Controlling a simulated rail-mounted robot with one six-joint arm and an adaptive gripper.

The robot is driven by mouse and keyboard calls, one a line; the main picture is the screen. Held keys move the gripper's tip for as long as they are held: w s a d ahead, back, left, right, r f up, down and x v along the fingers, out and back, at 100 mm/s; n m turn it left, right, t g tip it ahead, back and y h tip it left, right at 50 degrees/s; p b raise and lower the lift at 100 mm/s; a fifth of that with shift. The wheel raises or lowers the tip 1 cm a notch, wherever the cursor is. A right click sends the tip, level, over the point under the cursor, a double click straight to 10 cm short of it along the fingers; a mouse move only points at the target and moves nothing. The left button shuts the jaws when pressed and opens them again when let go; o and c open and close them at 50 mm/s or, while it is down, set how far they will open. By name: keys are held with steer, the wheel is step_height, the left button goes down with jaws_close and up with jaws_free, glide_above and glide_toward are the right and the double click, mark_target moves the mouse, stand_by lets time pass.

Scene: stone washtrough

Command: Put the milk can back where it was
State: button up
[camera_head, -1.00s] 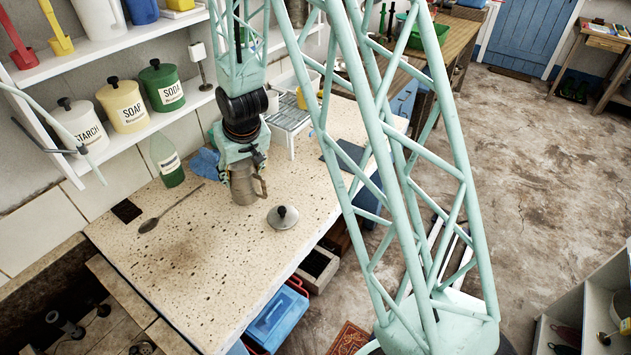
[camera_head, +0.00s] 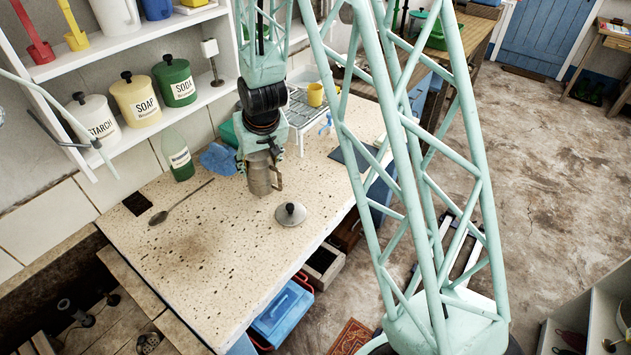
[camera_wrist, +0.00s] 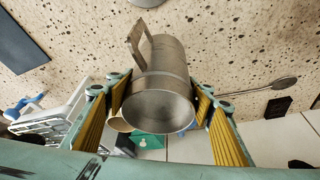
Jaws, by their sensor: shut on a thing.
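The milk can (camera_head: 259,181) is a grey metal can with a side handle, below my gripper (camera_head: 262,158) over the speckled counter (camera_head: 215,260). In the wrist view, the can (camera_wrist: 158,72) lies between the yellow-padded fingers of my gripper (camera_wrist: 160,104), which is shut on it. Its round end faces the camera and its handle is on the far side. I cannot tell whether its base touches the counter. A round metal lid with a dark knob (camera_head: 290,213) lies on the counter, to the can's lower right and apart from it.
A green bottle (camera_head: 178,156) and a blue cloth (camera_head: 218,159) are behind and left. A spoon (camera_head: 180,203) lies left. A white rack (camera_head: 304,112) with a yellow mug (camera_head: 315,94) stands behind right. Shelf jars (camera_head: 136,98) are close by. The front-left counter is clear.

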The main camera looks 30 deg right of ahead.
steer(key=s+d+r+m+h+p, duration=0.1)
steer(key=s+d+r+m+p, duration=0.1)
steer(key=d, duration=0.6)
steer(key=s+d+r+m+h+p, duration=0.1)
steer(key=s+d+r+m+p, duration=0.1)
steer(key=d+r+p, duration=0.3)
steer(key=d+m+p, duration=0.1)
steer(key=d+p, duration=0.1)
steer(key=d, duration=0.2)
steer(key=shift+d+g, duration=0.3)
steer(key=shift+f, duration=0.15)
step_height(320, 180, down, 6)
steer(key=b, duration=0.3)
steer(key=shift+f, duration=0.15)
steer(key=shift+f+b, duration=0.45)
steer(key=shift+f, duration=1.3)
steer(key=shift+f, duration=0.15)
steer(key=o, duration=1.5)
steer(key=shift+s, duration=0.1)
